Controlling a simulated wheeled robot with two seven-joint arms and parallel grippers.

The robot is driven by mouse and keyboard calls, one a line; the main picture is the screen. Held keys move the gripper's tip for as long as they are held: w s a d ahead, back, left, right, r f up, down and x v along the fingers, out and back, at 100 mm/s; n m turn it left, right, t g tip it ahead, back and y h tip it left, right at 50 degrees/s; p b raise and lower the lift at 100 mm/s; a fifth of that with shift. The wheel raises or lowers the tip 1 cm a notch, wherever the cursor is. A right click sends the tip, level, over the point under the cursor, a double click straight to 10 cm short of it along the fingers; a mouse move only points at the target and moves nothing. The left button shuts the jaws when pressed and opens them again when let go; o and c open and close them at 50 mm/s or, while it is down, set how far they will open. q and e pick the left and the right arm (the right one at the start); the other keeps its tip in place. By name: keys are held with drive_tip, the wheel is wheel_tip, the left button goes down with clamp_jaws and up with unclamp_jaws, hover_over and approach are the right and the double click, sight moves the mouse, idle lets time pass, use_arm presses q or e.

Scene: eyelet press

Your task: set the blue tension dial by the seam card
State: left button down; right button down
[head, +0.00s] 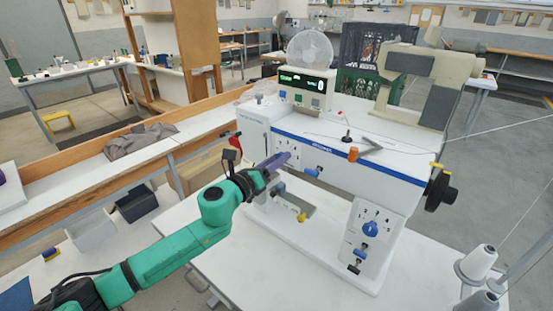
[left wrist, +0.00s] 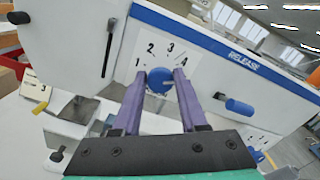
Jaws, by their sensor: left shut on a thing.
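My left gripper (head: 284,160) reaches the front of the white sewing machine from the left. In the left wrist view, its two purple fingers (left wrist: 160,76) are shut on a blue dial (left wrist: 159,81), one on each side. The dial sits on a white plate marked 1 to 4 (left wrist: 158,50). Its pointer is too small to read. A second blue dial (head: 370,229) with a numbered plate is lower right on the machine (head: 320,150), clear of the gripper. My right gripper is not in view.
A blue release knob (left wrist: 238,105) is right of the gripped dial; it also shows in the head view (head: 313,172). A lit display box (head: 305,85) stands on the machine. A black handwheel (head: 440,190) is at its right end. The front left of the white table is clear.

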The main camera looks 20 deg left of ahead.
use_arm(q)
drive_tip(key=shift+n, duration=1.6)
drive_tip(key=c, duration=0.6)
unclamp_jaws()
drive_tip(key=shift+o, duration=0.6)
drive_tip(key=shift+w+d+f, duration=0.1)
drive_tip(key=shift+w, duration=0.1)
